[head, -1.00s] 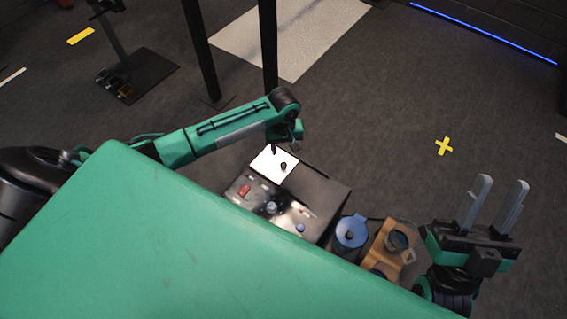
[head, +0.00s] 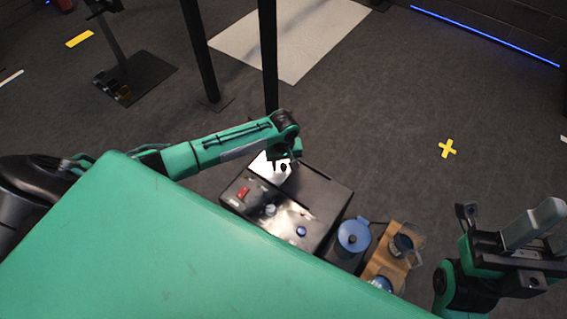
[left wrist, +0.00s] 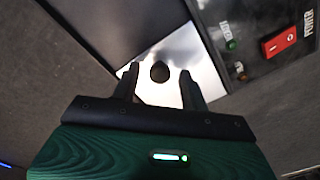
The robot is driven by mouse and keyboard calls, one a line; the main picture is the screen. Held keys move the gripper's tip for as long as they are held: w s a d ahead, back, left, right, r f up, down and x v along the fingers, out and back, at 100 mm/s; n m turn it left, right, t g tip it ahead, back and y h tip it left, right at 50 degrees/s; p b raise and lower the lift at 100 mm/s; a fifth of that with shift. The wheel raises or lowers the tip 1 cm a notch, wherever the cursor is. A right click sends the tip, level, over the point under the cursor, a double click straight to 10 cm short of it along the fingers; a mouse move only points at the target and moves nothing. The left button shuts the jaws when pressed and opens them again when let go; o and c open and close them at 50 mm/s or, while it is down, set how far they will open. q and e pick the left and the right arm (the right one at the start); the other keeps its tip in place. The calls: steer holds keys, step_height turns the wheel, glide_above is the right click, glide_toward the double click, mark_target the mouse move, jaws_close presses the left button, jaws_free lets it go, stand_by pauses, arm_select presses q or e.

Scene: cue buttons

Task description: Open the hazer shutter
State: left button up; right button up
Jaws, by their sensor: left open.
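The hazer is a black box (head: 318,188) below the middle of the head view. Its shiny pale plate (left wrist: 180,52) bears a dark round knob (left wrist: 160,72); the knob also shows in the head view (head: 284,167). I cannot tell a separate shutter from this plate. My left gripper (head: 283,163) is over the plate. In the left wrist view the open left gripper (left wrist: 160,82) has the knob between its fingertips, with gaps on both sides.
The panel has a red power switch (left wrist: 286,40), a green button (left wrist: 231,44) and a blue button (head: 301,231). A blue lidded pot (head: 352,237) and a wooden holder (head: 386,262) stand right of the hazer. A black post (head: 268,60) rises behind it.

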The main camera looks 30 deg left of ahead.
arm_select(q)
jaws_close()
